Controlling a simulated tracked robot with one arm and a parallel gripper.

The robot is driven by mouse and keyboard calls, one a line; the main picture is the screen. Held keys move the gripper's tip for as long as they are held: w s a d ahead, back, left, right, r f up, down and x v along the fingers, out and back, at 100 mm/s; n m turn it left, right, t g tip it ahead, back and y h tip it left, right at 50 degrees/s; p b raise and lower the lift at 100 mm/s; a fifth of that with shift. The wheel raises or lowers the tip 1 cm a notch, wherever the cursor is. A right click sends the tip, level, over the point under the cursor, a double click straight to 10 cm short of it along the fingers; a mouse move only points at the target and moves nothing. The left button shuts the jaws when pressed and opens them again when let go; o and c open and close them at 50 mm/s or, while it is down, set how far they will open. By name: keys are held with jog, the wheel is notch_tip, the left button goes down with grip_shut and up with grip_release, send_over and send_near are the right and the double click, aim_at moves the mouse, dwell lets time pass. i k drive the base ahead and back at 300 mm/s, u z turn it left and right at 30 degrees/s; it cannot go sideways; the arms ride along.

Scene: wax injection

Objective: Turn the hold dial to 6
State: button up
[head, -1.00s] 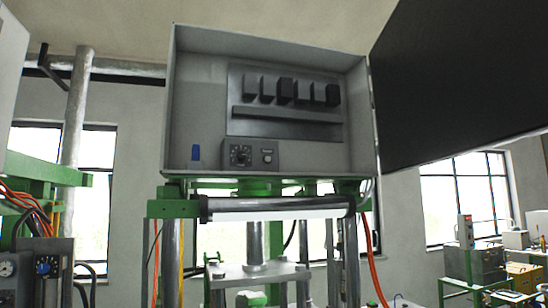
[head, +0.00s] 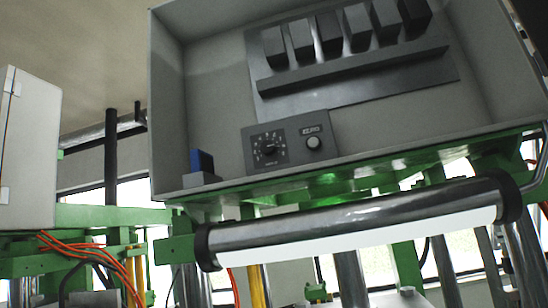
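A small grey panel (head: 295,155) stands at the bottom of the open grey cabinet. It bears a black round dial (head: 268,148) with pale marks around it on the left, and a round light knob (head: 313,142) under a small label on the right. I take the black dial to be the hold dial. Its numbers and pointer are too small to read. My gripper is not in view.
The open cabinet (head: 168,100) holds a row of dark blocks (head: 331,34) and a small blue piece (head: 201,162) at lower left. A thick metal bar (head: 360,217) runs below the cabinet front. Green frame parts (head: 110,216) and orange cables (head: 85,243) are at lower left.

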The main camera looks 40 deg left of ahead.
aim_at(268, 147)
jog(key=u, duration=0.4)
jog(key=i, duration=0.95)
jog(key=u, duration=0.65)
